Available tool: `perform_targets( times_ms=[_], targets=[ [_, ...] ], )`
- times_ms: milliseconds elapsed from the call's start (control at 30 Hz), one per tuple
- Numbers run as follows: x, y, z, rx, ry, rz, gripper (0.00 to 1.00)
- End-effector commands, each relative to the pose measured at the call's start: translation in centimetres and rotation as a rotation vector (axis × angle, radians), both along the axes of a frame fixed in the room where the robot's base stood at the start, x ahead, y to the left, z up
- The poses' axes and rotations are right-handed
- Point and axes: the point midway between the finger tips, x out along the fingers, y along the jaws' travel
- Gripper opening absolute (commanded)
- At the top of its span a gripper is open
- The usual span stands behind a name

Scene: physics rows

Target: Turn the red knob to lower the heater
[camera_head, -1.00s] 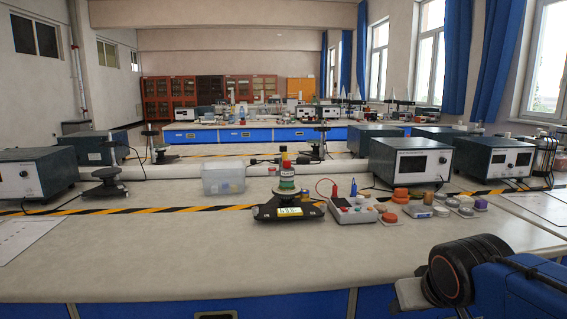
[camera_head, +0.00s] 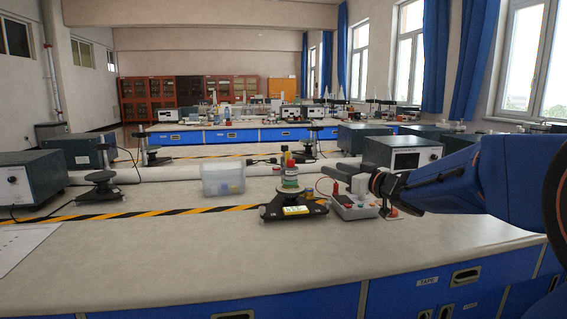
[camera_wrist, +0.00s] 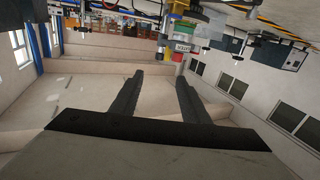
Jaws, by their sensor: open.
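A black lab-jack-like stand (camera_head: 294,207) with a yellow label is on the near bench. My gripper (camera_head: 332,178) is above the box, to the right of the bottle, and hides part of the box. In the wrist view, which looks upside down, my gripper (camera_wrist: 158,83) has two fingers spread apart with nothing between them.
A clear plastic bin (camera_head: 223,179) is left of the stand. Dark instrument boxes (camera_head: 402,152) stand behind at right and another (camera_head: 33,180) at far left. A striped tape line (camera_head: 150,214) crosses the bench.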

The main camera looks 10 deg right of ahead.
Motion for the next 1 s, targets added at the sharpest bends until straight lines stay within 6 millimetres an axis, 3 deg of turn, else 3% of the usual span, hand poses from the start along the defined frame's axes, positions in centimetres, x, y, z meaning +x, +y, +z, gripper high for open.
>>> perform_targets(
  times_ms=[200, 433, 1000],
  targets=[
    [0.5, 1.1, -0.6, 0.035, 0.006, 0.139, 0.42],
    [1.6, 2.1, -0.6, 0.040, 0.008, 0.160, 0.42],
    [10.0, 7.3, -0.7, 0.039, 0.008, 0.158, 0.42]
  ],
)
